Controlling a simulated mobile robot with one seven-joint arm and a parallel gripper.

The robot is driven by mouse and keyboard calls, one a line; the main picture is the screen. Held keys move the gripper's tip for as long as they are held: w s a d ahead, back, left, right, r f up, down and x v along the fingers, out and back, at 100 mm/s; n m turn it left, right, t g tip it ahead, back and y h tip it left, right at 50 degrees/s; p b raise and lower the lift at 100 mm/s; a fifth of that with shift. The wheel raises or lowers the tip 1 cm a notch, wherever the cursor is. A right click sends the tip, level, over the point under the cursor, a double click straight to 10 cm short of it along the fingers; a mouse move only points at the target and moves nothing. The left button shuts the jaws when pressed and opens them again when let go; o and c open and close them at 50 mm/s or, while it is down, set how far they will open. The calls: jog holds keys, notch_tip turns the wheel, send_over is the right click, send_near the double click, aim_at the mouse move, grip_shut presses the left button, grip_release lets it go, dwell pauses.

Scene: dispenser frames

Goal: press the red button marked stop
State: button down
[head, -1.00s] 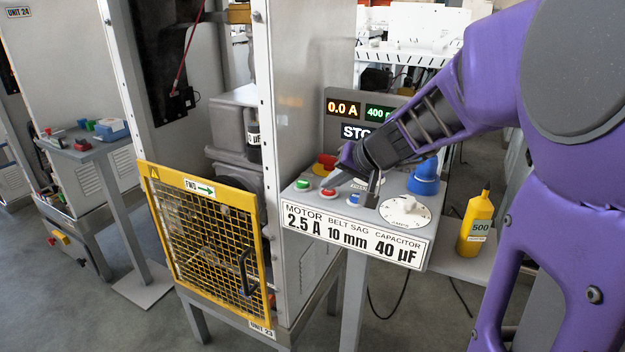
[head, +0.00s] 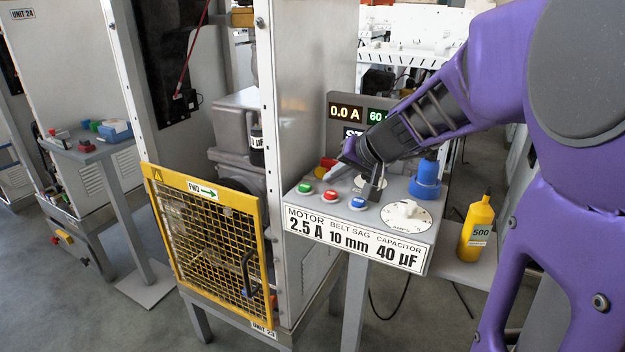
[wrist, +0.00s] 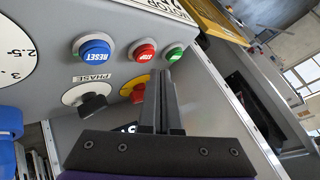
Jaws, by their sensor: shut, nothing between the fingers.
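The red button (head: 330,195) sits between a green button (head: 305,188) and a blue button (head: 357,203) on the sloped grey control panel. In the wrist view the red button (wrist: 145,50) has small white lettering, and the blue one (wrist: 95,50) reads RESET. My gripper (head: 332,174) is shut and empty, just behind the button row. In the wrist view its fingertips (wrist: 160,74) are just below the red button in the picture, apart from it as far as I can tell. The display (head: 353,132) reads 0.0 A and a partly hidden green number beginning 60; my arm covers part of its lower text.
A red-and-yellow switch (wrist: 136,92) and the black PHASE knob (wrist: 93,103) are close to my fingers. A yellow bottle (head: 476,232) and yellow mesh gate (head: 210,245) flank the panel.

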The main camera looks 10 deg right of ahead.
aim_at(333, 196)
jog(key=shift+r+p, duration=1.25)
jog(key=shift+r, duration=1)
